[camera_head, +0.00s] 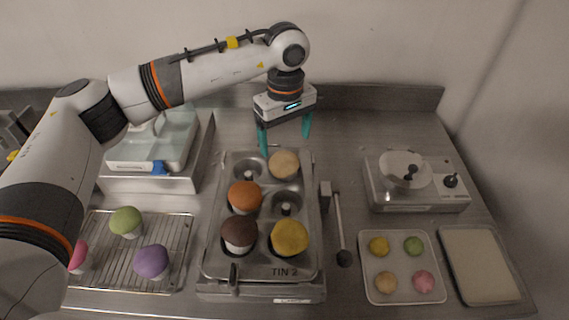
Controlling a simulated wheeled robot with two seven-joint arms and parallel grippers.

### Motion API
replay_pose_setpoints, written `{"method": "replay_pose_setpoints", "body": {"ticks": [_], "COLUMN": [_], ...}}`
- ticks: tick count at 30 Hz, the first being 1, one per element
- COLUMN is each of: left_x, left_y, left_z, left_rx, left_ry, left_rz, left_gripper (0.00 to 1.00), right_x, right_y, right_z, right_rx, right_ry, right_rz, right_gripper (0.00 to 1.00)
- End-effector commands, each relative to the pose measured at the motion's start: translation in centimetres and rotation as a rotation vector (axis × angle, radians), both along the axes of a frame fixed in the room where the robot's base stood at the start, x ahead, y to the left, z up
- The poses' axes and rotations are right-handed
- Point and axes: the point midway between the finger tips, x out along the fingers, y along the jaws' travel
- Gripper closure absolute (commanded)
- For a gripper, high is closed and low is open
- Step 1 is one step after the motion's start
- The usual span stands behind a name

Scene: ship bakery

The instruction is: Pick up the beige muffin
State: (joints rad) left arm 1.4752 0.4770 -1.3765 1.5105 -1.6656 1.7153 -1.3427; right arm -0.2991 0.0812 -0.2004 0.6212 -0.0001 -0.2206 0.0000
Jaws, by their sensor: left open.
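The beige muffin (284,164) sits in the back right cup of the muffin tin (213,240) marked TIN 2. My left gripper (285,147) points down above the back of the tin. Its teal fingers are spread apart, with nothing visible between them. The beige muffin lies just below and in front of the fingers in the picture; I cannot tell the exact height gap. An orange-brown muffin (244,196), a dark brown muffin (239,234) and a yellow muffin (290,238) sit in other cups of the tin. My right gripper is not in view.
A wire rack (184,232) at left holds green, purple and pink muffins. A glass-lidded box (160,150) stands behind it. A lever (340,230) stands right of the tin. Further right are a small appliance (418,190), a tray (370,291) of small dough balls and a pale board (480,265).

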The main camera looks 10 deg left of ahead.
Motion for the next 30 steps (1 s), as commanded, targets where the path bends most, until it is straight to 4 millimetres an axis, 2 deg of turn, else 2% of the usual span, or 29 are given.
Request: {"method": "replay_pose_setpoints", "body": {"ticks": [1,4,8,11,14,18,27,30], "left_x": [-0.1,0.0,0.0,-0.1,-0.2,-0.1,-0.1,-0.1], "left_y": [0.0,0.0,0.1,0.2,0.4,0.4,0.4,0.4], "left_z": [-0.6,-1.8,-2.6,-3.5,-5.0,-7.0,-7.8,-7.8], "left_rx": [0.0,0.001,0.0,0.001,0.001,0.0,0.0,0.0], "left_ry": [0.004,0.002,0.001,0.004,0.004,0.003,0.0,0.0], "left_rz": [0.0,0.0,0.0,0.0,0.0,0.001,-0.001,-0.001], "left_gripper": [0.15,0.15,0.15,0.15,0.15,0.15,0.15,0.29], "right_x": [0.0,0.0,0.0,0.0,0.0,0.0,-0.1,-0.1], "right_y": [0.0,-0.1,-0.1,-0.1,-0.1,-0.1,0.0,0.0], "right_z": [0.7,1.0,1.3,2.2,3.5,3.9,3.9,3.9], "right_rx": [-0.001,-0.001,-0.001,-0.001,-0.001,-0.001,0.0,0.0], "right_ry": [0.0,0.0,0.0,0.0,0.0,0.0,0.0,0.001], "right_rz": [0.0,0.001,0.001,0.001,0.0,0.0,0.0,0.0], "right_gripper": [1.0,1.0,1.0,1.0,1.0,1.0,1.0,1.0]}}
